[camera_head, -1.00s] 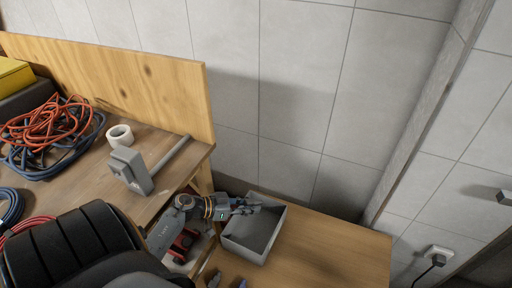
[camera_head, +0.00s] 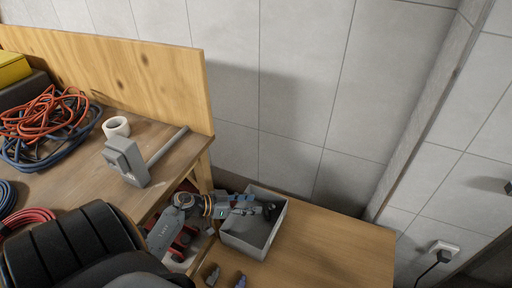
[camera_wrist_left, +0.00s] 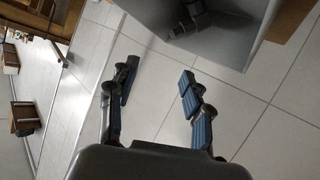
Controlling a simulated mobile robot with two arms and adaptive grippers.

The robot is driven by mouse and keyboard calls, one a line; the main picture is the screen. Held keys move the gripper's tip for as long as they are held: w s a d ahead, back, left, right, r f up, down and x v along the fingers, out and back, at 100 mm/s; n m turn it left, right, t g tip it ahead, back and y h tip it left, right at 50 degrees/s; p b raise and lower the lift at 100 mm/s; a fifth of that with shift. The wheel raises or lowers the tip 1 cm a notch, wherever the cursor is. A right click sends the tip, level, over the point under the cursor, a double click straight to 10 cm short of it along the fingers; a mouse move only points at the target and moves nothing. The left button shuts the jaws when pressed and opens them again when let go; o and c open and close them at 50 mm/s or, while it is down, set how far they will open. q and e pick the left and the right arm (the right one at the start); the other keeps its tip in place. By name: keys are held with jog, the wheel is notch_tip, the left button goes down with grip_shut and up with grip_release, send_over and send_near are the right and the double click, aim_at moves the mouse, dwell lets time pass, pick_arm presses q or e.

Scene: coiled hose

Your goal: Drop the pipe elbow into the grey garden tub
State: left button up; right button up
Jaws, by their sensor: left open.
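The grey garden tub (camera_head: 240,246) is an open box at the left end of the low wooden surface. The dark grey pipe elbow (camera_wrist_left: 192,17) shows inside the tub in that view, apart from the fingers. In the head view a dark piece (camera_head: 270,211), apparently the elbow, lies beyond the fingertips. I cannot tell whether it rests on the tub's floor.
The workbench (camera_head: 80,193) at left holds a grey mallet (camera_head: 128,160), a white tape roll (camera_head: 116,127) and coiled hoses or cables (camera_head: 45,125). The low wooden surface (camera_head: 330,245) is clear right of the tub.

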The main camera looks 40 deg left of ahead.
pick_arm(q)
notch_tip(320, 180, up, 10)
pick_arm(e)
jog(key=shift+s+d, duration=0.1)
dwell(0.4)
dwell(0.4)
